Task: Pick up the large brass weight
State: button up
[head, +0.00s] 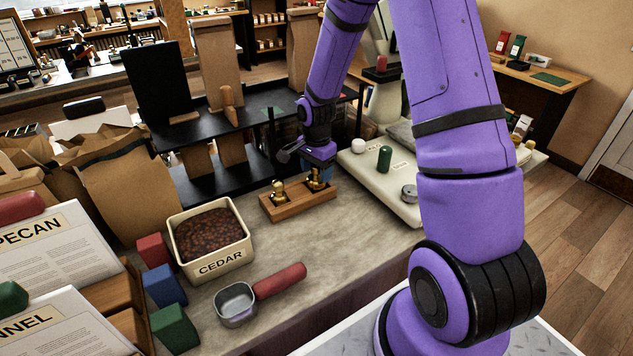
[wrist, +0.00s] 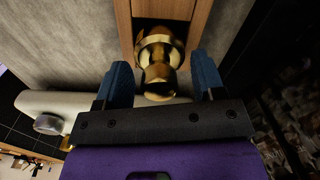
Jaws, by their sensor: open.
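A wooden block (head: 298,206) on the counter holds two brass weights with knobs. One brass weight (head: 278,193) stands at its left end, clear of my gripper. The other brass weight (head: 315,181) stands at its right end, partly hidden by my gripper (head: 318,168). In the wrist view a brass weight (wrist: 158,62) lies between the two blue fingers of my open gripper (wrist: 162,72), with a gap on each side. The wooden block (wrist: 176,10) shows behind it. Which weight is larger is hard to tell from the head view.
A cream bin marked CEDAR (head: 212,246) and a metal scoop with a red handle (head: 240,302) are to the left. A pale board (head: 372,186) carries a green cylinder (head: 384,158) and other small pieces. A black shelf (head: 262,138) stands behind. The counter just in front of the block is clear.

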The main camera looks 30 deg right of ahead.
aim_at(315, 167)
jog(key=shift+f, duration=0.25)
grip_shut()
jog(key=shift+r, duration=0.1)
jog(key=shift+r, duration=0.5)
jog(key=r, duration=0.1)
jog(key=a+r, duration=0.1)
jog(key=shift+s+r, duration=0.3)
jog(key=shift+s, duration=0.1)
jog(key=s+a+r, duration=0.1)
jog(key=s+a, duration=0.9)
jog(key=shift+s+a+r, duration=0.15)
jog(key=shift+s, duration=0.1)
